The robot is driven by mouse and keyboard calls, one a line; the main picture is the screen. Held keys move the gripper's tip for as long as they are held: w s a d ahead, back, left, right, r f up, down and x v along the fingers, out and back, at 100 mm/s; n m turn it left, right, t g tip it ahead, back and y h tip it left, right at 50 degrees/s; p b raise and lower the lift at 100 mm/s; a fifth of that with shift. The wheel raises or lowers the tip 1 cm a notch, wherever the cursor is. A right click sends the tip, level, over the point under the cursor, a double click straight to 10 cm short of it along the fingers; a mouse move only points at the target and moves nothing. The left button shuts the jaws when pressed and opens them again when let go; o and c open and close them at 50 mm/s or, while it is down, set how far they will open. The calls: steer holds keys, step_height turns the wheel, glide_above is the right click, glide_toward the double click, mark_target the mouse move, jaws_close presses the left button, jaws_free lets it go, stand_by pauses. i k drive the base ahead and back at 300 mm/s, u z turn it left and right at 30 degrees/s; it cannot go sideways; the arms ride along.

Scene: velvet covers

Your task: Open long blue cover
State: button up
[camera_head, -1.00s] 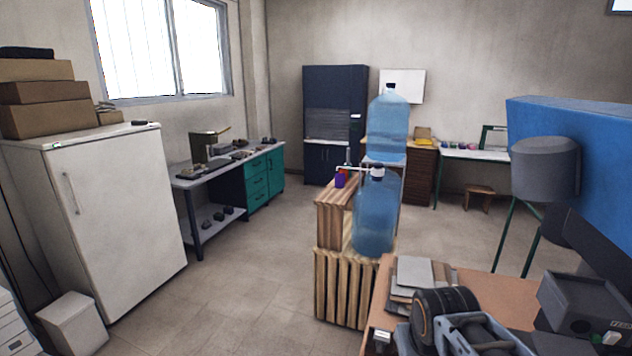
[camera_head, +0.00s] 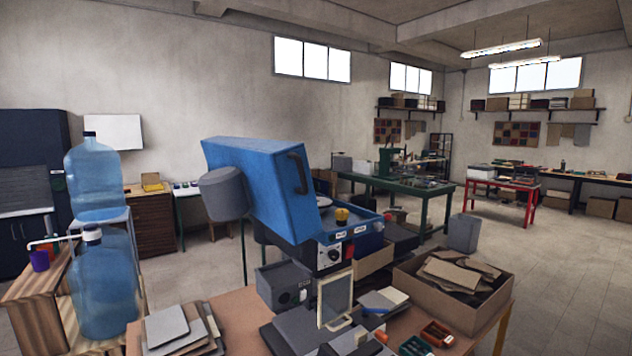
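The long blue cover (camera_head: 255,190) is near the middle of the view. It is a big blue lid with a dark curved handle (camera_head: 298,173) on its right end. A grey cylinder (camera_head: 223,193) sits at the cover's left side. Its hinge is hidden. My gripper is not in view.
A brown table (camera_head: 238,308) in front holds grey boxes, a pale framed panel (camera_head: 334,299), sheets and small trays. An open carton (camera_head: 455,305) of scraps stands right of the machine. Water bottles (camera_head: 104,285) stand at left. The floor (camera_head: 580,290) at right is clear.

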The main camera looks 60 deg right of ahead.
mark_target(271, 180)
steer(key=z, duration=0.05)
steer(key=k, duration=0.8)
steer(key=z, duration=1.5)
steer(key=i, duration=0.8)
steer(key=u, duration=0.85)
